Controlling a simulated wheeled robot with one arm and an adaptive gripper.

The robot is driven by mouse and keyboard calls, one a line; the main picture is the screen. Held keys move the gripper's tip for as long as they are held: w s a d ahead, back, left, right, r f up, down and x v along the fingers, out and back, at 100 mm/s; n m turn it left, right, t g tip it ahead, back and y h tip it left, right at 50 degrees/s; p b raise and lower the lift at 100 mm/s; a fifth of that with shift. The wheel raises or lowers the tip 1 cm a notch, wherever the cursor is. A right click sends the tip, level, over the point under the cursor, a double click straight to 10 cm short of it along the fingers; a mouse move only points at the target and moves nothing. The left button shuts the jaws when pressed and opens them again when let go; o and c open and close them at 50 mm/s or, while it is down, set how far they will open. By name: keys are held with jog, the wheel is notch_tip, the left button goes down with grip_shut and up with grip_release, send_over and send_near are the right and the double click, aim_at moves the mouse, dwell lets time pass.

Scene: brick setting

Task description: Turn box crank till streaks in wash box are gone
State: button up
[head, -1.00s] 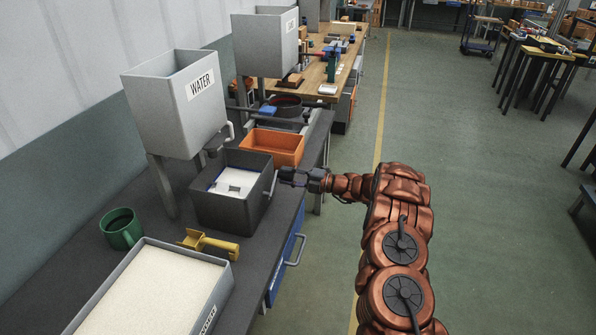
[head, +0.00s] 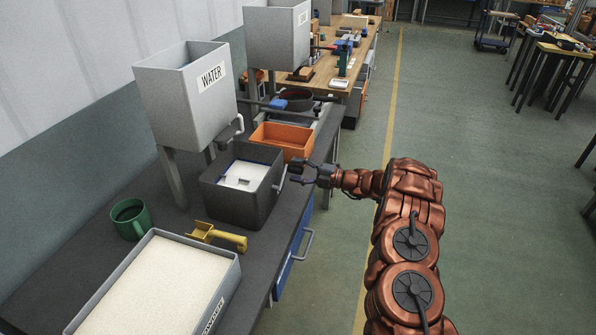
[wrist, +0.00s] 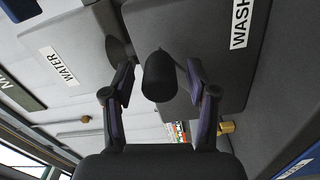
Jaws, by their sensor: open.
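The dark grey wash box (head: 228,200) stands on the bench, and its side with the "WASH" label shows in the wrist view (wrist: 225,75). A white surface (head: 243,177) with a small grey patch shows inside it; streaks are too small to tell. The crank (head: 281,178) is on the box's right side. In the wrist view its dark round handle (wrist: 160,76) points towards my gripper. My gripper (head: 297,172) is open beside the crank. In the wrist view its two fingers (wrist: 157,84) stand apart on either side of the handle, with gaps visible.
A grey water tank (head: 175,105) stands behind the box with its tap above it. An orange tray (head: 284,138) is beyond the box. A yellow scoop (head: 215,235), a green mug (head: 131,219) and a tray of pale powder (head: 150,285) are nearer.

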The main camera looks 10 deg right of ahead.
jog(key=shift+d, duration=0.15)
jog(key=v, duration=1.1)
jog(key=shift+s+d, duration=0.2)
jog(key=shift+d, duration=0.15)
dwell(0.4)
jog(key=s+a+r+n+g, duration=0.55)
jog(key=a+n, duration=0.25)
jog(key=a, duration=0.2)
jog(key=s+a+r+n+g, duration=0.4)
jog(key=s+a+r+n, duration=0.3)
jog(key=a+n, duration=0.15)
jog(key=s+a+r+n+g+h, duration=0.25)
jog(key=s+a+n, duration=0.3)
jog(key=s, duration=0.35)
jog(key=s+d+n+g+h, duration=0.15)
jog(key=s+n+h, duration=0.55)
jog(key=s+n, duration=0.75)
jog(key=s+d+n+t+h, duration=0.1)
jog(key=s+d+n+h, duration=0.1)
jog(key=s+d+n, duration=0.2)
jog(key=s+d+f+n+t+h, duration=0.1)
jog(key=s+d+n+h, duration=0.2)
jog(key=s+d, duration=0.3)
jog(key=s+n, duration=0.1)
jog(key=s, duration=0.4)
jog(key=shift+s+d+h, duration=0.3)
jog(key=shift+d+h, duration=0.05)
